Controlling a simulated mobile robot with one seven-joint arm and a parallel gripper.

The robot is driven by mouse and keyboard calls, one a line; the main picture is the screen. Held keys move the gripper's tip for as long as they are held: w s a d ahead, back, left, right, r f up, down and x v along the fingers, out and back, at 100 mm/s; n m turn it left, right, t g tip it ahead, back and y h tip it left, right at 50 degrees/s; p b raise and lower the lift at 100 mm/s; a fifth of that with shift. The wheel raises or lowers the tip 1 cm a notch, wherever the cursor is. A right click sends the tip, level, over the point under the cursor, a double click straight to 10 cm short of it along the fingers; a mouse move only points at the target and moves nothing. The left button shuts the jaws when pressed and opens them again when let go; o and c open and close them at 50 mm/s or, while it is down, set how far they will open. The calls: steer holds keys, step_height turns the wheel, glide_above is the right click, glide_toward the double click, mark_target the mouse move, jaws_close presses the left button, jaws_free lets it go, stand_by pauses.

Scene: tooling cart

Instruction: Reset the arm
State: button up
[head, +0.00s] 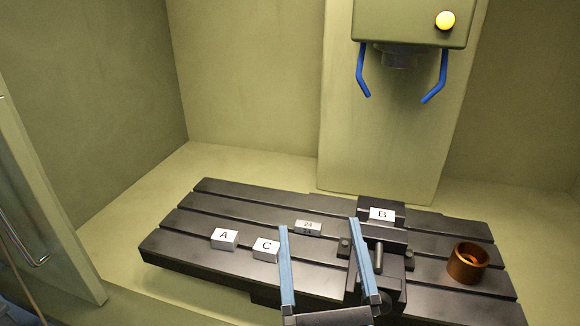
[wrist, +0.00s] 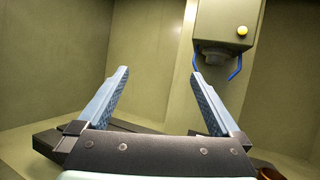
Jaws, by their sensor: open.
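My gripper (head: 319,225) is in the head view at the lower middle, with its two blue fingers wide apart. It is open, with nothing between the fingers. Its fingers overlap the dark slotted table (head: 190,222) in the picture. In the wrist view both fingers of my gripper (wrist: 160,75) stand apart, with the back wall of the enclosure between them. My arm behind the gripper is mostly out of the head view.
White blocks A (head: 225,239) and C (head: 266,249) and another white block (head: 308,228) lie on the table. Block B (head: 382,214) is at the dark vise (head: 395,265). A copper cup (head: 467,263) stands at right. The machine head (head: 412,22) hangs above.

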steer(key=a+r+n+y, duration=0.2)
steer(key=a+r+n, duration=0.1)
steer(key=r+n, duration=0.65)
steer(key=a+r+n+y, duration=0.3)
steer(key=r+n, duration=0.4)
steer(key=n, duration=0.5)
steer(key=s+d+r+n+t+h, duration=0.1)
steer(key=s+r+n+t+h, duration=0.1)
steer(key=r+n, duration=0.4)
steer(key=s+d+r+n+t+h, duration=0.1)
steer(key=s+r+n+t+h, duration=0.1)
steer(key=s+r+n+h, duration=0.3)
step_height(320, 180, up, 5)
steer(key=shift+s+f+n+t+p, duration=0.2)
steer(key=shift+s+n+t+p, duration=0.1)
steer(key=shift+n, duration=0.35)
